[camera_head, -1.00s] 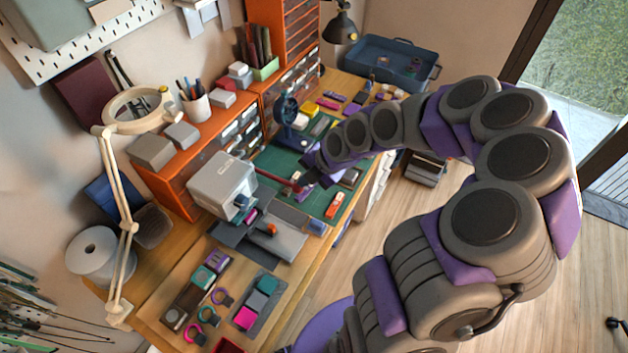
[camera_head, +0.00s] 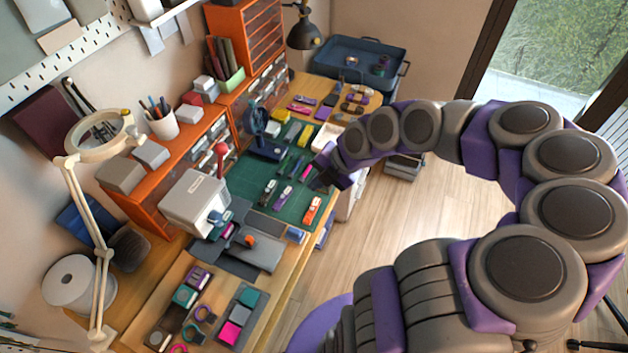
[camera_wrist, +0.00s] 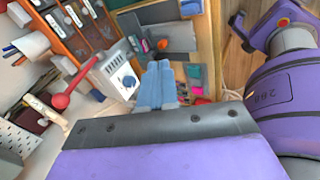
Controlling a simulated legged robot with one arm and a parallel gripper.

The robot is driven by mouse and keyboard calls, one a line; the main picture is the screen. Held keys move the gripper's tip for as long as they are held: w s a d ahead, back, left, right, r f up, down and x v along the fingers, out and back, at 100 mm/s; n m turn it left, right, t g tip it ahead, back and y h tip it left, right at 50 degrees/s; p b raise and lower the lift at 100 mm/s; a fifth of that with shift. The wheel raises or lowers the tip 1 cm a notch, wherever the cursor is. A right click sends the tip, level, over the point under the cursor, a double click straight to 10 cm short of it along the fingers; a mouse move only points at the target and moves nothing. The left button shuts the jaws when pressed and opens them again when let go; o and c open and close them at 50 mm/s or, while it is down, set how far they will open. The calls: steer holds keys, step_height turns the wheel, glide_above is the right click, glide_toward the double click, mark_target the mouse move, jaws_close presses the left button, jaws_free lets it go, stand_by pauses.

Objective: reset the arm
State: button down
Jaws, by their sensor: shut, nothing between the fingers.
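My gripper (camera_head: 326,181) hangs over the right part of the green cutting mat (camera_head: 244,190) in the head view. In the wrist view its light blue fingers (camera_wrist: 158,86) are together with nothing between them. The white braiding machine (camera_head: 192,201) stands left of my gripper on the bench; it also shows in the wrist view (camera_wrist: 115,75). Its lever with a red knob (camera_head: 221,148) stands up from the machine in the head view. In the wrist view the red knob (camera_wrist: 60,101) is well apart from my fingers.
An orange tool (camera_head: 313,210) and other small tools lie on the mat near my gripper. A blue bin (camera_head: 352,60) stands at the back. A magnifier lamp (camera_head: 98,140) and a white spool (camera_head: 72,283) are at the left.

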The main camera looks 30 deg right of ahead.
steer(key=s+a+r+m+g+h, duration=0.1)
steer(key=s+a+r+m+g, duration=0.1)
steer(key=s+m, duration=0.5)
steer(key=s+a+r+m+g+h, duration=0.2)
steer(key=s+a+r+m, duration=0.1)
steer(key=s+a+m, duration=0.3)
steer(key=s+a+r+m+g+h, duration=0.1)
steer(key=s+a+r+m+g, duration=0.1)
steer(key=s+a+m, duration=0.3)
steer(key=s+r+m, duration=0.1)
steer(key=s+m, duration=0.3)
steer(key=m, duration=0.1)
steer(key=shift+s+r+m, duration=0.35)
steer(key=shift+m, duration=0.05)
steer(key=shift+a, duration=0.1)
